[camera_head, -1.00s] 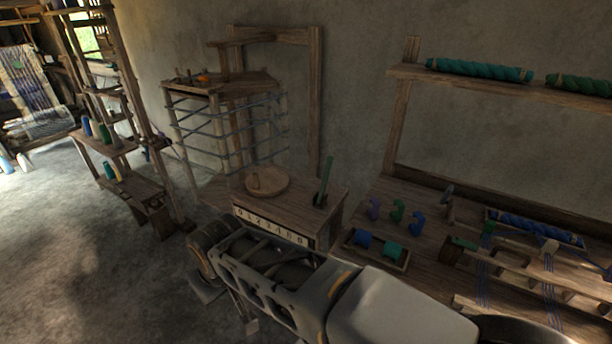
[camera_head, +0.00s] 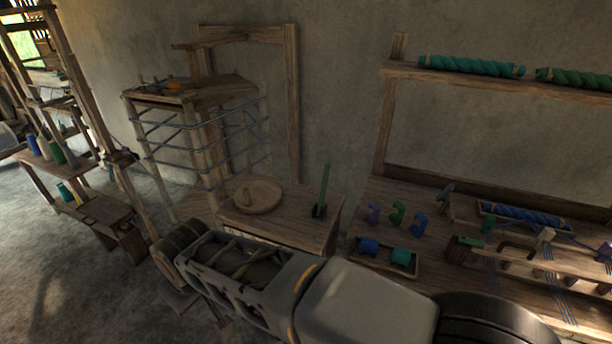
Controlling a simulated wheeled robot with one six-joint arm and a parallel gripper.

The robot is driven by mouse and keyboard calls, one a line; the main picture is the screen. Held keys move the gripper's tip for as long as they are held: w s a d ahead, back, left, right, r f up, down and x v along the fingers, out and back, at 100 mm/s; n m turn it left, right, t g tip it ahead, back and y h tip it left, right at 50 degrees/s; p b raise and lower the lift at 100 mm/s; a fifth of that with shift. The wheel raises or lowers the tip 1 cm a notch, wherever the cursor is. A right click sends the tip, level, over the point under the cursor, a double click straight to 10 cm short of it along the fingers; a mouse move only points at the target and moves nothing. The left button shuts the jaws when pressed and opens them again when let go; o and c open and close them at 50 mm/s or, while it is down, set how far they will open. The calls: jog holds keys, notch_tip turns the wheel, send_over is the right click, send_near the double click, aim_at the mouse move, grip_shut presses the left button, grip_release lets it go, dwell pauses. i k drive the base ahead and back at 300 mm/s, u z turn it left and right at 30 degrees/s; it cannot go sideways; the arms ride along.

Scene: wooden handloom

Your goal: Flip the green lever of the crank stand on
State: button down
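The crank stand (camera_head: 285,228) is a low wooden box with a round wooden disc (camera_head: 258,196) and a small knob on its top. The green lever (camera_head: 324,186) stands nearly upright at the right side of the stand's top. My arm crosses the foreground below the stand and hides most of its front face. The arm's far end is at the lower left, and no gripper fingers can be made out. Nothing of mine is seen touching the lever.
A wooden frame wound with cords (camera_head: 200,135) stands behind and left of the crank stand. To the right is a workbench with small coloured pieces and a tray (camera_head: 386,258). A shelf (camera_head: 480,79) with green rolls hangs above. Open floor lies at the left.

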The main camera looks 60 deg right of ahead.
aim_at(326, 170)
jog(key=u, duration=0.05)
jog(key=i, duration=3.15)
jog(key=z, duration=3.55)
jog(key=i, duration=0.55)
jog(key=z, duration=0.05)
